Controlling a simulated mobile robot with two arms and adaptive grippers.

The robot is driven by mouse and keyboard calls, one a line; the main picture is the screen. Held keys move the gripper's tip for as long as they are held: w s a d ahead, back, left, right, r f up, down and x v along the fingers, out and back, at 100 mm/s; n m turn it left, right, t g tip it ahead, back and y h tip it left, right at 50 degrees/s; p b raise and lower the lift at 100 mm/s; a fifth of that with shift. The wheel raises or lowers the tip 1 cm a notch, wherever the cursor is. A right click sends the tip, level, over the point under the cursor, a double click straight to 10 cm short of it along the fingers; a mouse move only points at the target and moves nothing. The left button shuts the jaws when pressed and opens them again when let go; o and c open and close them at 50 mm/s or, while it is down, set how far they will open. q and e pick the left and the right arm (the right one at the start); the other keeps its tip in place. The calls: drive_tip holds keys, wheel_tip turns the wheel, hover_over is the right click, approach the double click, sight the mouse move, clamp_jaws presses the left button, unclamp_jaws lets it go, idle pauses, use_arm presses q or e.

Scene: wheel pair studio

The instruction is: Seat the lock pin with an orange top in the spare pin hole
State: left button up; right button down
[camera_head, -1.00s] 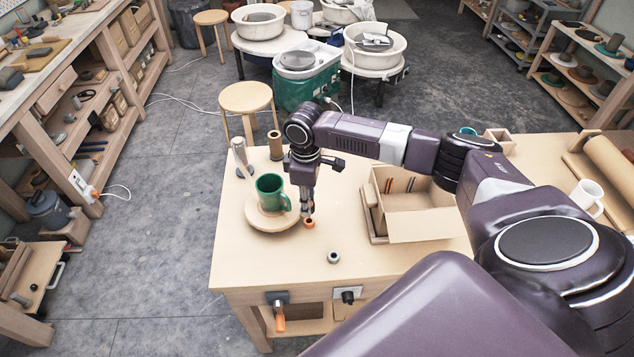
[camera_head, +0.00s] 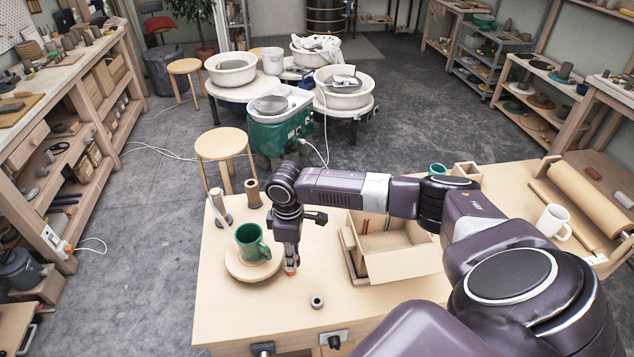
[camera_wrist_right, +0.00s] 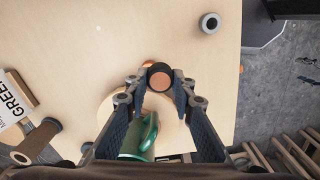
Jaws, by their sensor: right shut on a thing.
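My right gripper (camera_wrist_right: 160,92) points down and is shut on a dark pin with an orange top (camera_wrist_right: 160,77). An orange ring (camera_wrist_right: 148,64) shows on the table just behind the pin in the right wrist view. The head view shows the gripper (camera_head: 291,264) low beside the round board, with orange at its fingertips. I cannot tell whether the pin's lower end is inside the ring. A grey ring with a dark centre (camera_head: 317,302) stands apart, nearer the table's front edge; it also shows in the wrist view (camera_wrist_right: 210,22). I cannot tell which ring is the spare hole. My left gripper is out of view.
A green mug (camera_head: 250,243) stands on the round wooden board (camera_head: 238,268), close to the right gripper's left. An open box (camera_head: 398,264) is to its right. Upright cylinders (camera_head: 252,192) stand behind. The table (camera_head: 240,310) is clear around the grey ring.

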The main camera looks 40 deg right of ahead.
drive_tip(key=s, duration=1)
drive_tip(key=shift+s+a+p, duration=0.15)
drive_tip(key=shift+a+p, duration=0.25)
drive_tip(key=shift+a, duration=0.05)
idle(0.5)
drive_tip(key=shift+f, duration=0.15)
idle(0.6)
drive_tip(key=shift+f, duration=1.35)
drive_tip(key=shift+f, duration=0.15)
idle(0.6)
drive_tip(key=shift+f+b, duration=0.3)
drive_tip(key=shift+f, duration=0.45)
